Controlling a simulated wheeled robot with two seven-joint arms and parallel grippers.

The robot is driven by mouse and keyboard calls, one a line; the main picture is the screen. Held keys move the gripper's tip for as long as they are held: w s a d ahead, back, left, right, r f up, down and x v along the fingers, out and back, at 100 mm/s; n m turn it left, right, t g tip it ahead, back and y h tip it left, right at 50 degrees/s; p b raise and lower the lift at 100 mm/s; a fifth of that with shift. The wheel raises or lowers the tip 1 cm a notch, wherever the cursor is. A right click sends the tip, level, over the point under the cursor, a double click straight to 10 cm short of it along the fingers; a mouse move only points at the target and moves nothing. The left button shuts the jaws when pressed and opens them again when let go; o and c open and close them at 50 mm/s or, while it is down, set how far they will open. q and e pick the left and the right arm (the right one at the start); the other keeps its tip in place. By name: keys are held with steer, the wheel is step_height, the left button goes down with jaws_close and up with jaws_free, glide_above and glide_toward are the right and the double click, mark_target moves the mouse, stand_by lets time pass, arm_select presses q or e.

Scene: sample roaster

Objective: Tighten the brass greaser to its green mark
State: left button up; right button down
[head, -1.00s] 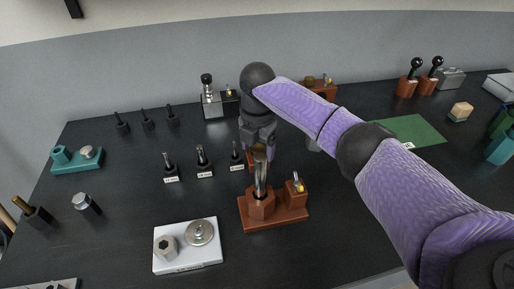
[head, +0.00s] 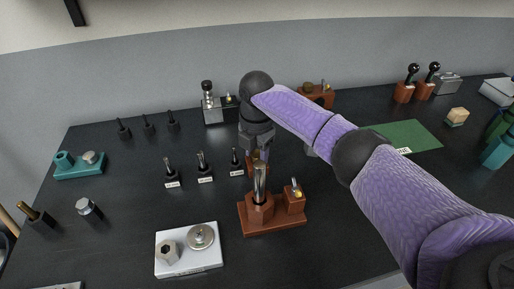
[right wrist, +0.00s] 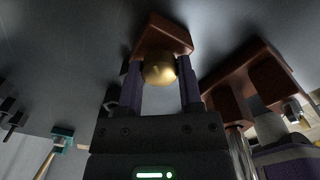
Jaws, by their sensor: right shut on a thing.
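The brass greaser (right wrist: 160,70) shows as a round brass cap between my right gripper's fingers in the right wrist view. A red-brown block (right wrist: 163,38) sits right behind the cap; in the head view part of this block (head: 252,169) shows below the hand. My right gripper (head: 259,157) points down over it, behind the wooden stand, and is shut on the greaser. Its fingers (right wrist: 160,92) lie on both sides of the cap. I cannot make out a green mark; the hand and the stand's tools hide much of the block. My left gripper is not in view.
A red-brown stand (head: 275,226) holding metal tools is just in front of the hand. Small labelled black holders (head: 204,178) stand to the left. A white tray (head: 190,266) with a hex nut and disc lies front left. A green mat (head: 412,135) lies right.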

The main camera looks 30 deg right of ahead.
steer(key=m+p, duration=0.3)
steer(key=shift+r, duration=0.25)
steer(key=shift+m+p, duration=0.5)
steer(key=shift+m, duration=0.1)
steer(key=shift+f+m+p, duration=0.1)
steer(key=shift+m+p, duration=0.45)
steer(key=shift+m, duration=0.35)
steer(key=m+p, duration=0.1)
steer(key=m, duration=0.2)
steer(key=shift+m, duration=0.3)
steer(key=m+p, duration=0.1)
steer(key=m, duration=0.3)
steer(key=shift+f+m, duration=0.1)
steer(key=shift+m, duration=0.2)
steer(key=m+p, duration=0.1)
steer(key=m, duration=0.3)
steer(key=shift+m, duration=0.3)
steer(key=m, duration=0.4)
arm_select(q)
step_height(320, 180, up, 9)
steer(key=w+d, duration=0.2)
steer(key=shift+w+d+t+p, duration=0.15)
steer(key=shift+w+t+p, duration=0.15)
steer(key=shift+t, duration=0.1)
arm_select(e)
steer(key=m, duration=0.4)
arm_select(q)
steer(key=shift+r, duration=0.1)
arm_select(e)
steer(key=shift+m, duration=0.5)
